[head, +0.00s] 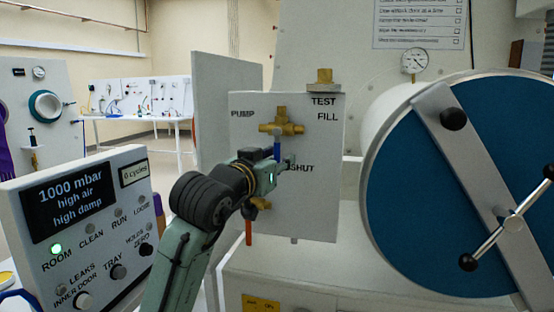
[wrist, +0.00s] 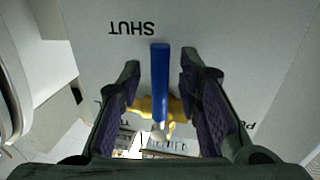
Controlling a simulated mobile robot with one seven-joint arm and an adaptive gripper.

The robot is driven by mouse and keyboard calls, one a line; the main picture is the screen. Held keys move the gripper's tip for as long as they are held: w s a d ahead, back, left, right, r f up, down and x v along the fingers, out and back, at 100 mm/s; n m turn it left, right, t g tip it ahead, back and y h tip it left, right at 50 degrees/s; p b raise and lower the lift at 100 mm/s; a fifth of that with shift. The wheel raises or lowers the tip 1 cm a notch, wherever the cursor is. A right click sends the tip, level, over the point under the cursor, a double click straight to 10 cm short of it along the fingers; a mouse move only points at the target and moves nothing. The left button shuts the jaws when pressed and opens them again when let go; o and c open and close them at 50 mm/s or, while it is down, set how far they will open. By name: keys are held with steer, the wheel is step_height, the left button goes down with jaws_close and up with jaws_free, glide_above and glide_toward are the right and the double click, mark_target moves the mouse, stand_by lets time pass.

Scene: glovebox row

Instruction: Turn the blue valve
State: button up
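The blue valve handle (head: 277,140) hangs down from a brass valve body (head: 288,128) on a white panel marked PUMP, TEST, FILL and SHUT. My gripper (head: 284,164) is in front of the panel at the handle's lower part and hides some of it. In the wrist view the blue handle (wrist: 160,85) stands between the two fingers of my gripper (wrist: 160,66). The fingers are open, with a visible gap on both sides of the handle. The brass body (wrist: 146,106) shows behind the handle in that view.
A red handle (head: 249,231) hangs below a lower brass fitting (head: 261,204), close to my wrist. A large blue round door (head: 420,210) with a bar stands to the right. A control box (head: 75,235) reading 1000 mbar stands at the left. A gauge (head: 414,61) is above.

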steer(key=shift+c, duration=0.3)
jaws_close()
stand_by(0.5)
